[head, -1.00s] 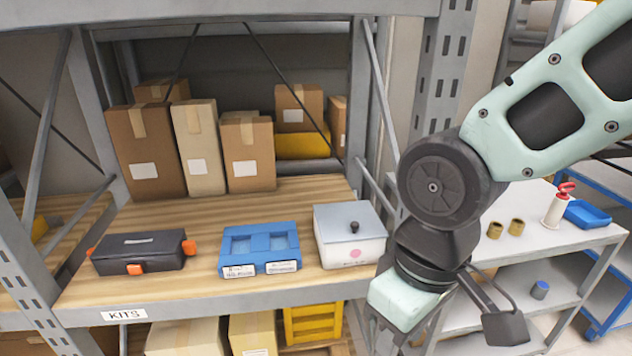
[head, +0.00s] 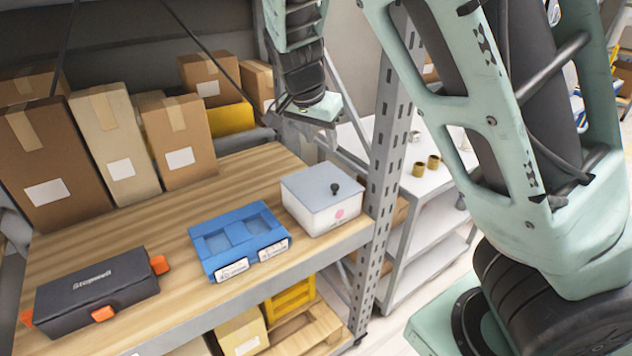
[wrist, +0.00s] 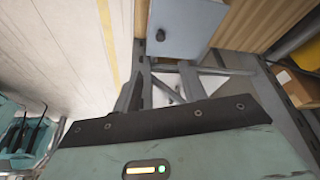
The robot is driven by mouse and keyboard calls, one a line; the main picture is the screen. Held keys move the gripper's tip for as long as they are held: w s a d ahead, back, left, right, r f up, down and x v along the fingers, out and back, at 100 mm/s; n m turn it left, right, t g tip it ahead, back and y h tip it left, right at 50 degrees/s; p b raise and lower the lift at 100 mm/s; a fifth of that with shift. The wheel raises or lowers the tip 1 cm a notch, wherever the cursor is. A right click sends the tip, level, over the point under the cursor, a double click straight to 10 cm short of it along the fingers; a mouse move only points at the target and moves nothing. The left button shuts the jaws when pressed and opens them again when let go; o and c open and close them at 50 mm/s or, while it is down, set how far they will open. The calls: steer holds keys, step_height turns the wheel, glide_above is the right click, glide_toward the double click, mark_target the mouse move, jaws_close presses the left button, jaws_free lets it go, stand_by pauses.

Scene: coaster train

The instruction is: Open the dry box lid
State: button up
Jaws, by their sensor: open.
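My gripper (wrist: 163,88) is open and empty, apart from the box. In the head view its mint wrist housing (head: 318,108) hangs above and behind the box; the fingers are not clear there.
A blue tray-like case (head: 238,240) lies left of the dry box, and a black case with orange latches (head: 95,290) farther left. Cardboard boxes (head: 175,140) stand behind. The rack's grey upright (head: 383,150) is close on the right, with a white cart (head: 440,190) beyond.

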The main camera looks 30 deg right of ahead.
mark_target(335, 185)
steer(key=x, duration=1.7)
steer(key=shift+w+d, duration=0.15)
steer(key=shift+d, duration=0.1)
jaws_close()
